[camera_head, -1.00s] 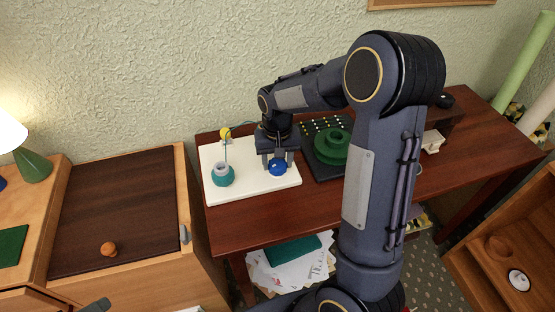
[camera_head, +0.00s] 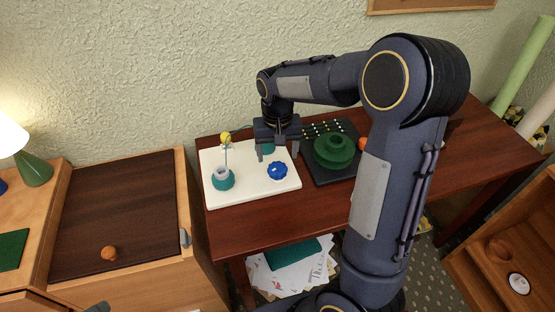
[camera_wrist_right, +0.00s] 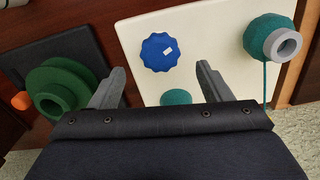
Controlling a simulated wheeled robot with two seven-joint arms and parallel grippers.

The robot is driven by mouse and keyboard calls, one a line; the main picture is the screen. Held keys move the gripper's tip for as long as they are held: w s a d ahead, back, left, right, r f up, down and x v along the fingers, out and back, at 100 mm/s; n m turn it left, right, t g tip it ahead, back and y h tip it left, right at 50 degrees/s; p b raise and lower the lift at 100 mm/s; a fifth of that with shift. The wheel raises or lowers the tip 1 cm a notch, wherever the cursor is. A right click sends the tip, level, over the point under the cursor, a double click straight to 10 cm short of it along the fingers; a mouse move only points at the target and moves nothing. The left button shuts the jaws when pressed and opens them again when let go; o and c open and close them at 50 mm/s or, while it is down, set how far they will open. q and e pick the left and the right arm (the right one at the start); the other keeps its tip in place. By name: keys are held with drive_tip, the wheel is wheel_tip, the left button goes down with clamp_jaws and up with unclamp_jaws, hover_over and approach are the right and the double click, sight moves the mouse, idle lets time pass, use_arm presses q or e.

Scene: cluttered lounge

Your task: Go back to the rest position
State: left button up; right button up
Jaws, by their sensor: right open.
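My right gripper (camera_head: 278,150) hangs above the white board (camera_head: 240,195), open and empty. In the right wrist view its two fingers (camera_wrist_right: 160,72) stand wide apart. A blue scalloped knob (camera_head: 278,170) lies on the board in front of the gripper and apart from it; it also shows in the right wrist view (camera_wrist_right: 159,52). A teal piece (camera_wrist_right: 176,97) sits on the board, partly hidden behind the gripper's body. A small grey tip at the lower left edge of the head view appears to be part of my left gripper (camera_head: 97,307); its jaws are not readable.
A teal pot with a grey neck (camera_head: 223,180) stands on the board's left, by a thin rod topped with a yellow ball (camera_head: 225,138). A green stepped disc (camera_head: 334,152) sits on a dark panel, with an orange piece (camera_head: 363,144) beside it. An orange knob (camera_head: 109,253) is at left.

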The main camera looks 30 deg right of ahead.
drive_tip(key=shift+r, duration=1.3)
drive_tip(key=shift+s+r, duration=0.2)
drive_tip(key=s+a+r+n+t+y+p, duration=0.1)
drive_tip(key=s+a+r+t+y+p, duration=0.1)
drive_tip(key=s, duration=0.8)
drive_tip(key=s+a+r+n+t+y+p, duration=0.1)
drive_tip(key=s+a+r+t, duration=0.2)
drive_tip(key=s, duration=0.8)
wheel_tip(320, 180, up, 2)
drive_tip(key=shift+s+a+r+n+t+y+p, duration=0.3)
drive_tip(key=shift+a+n+y+p, duration=0.1)
drive_tip(key=shift+a, duration=0.75)
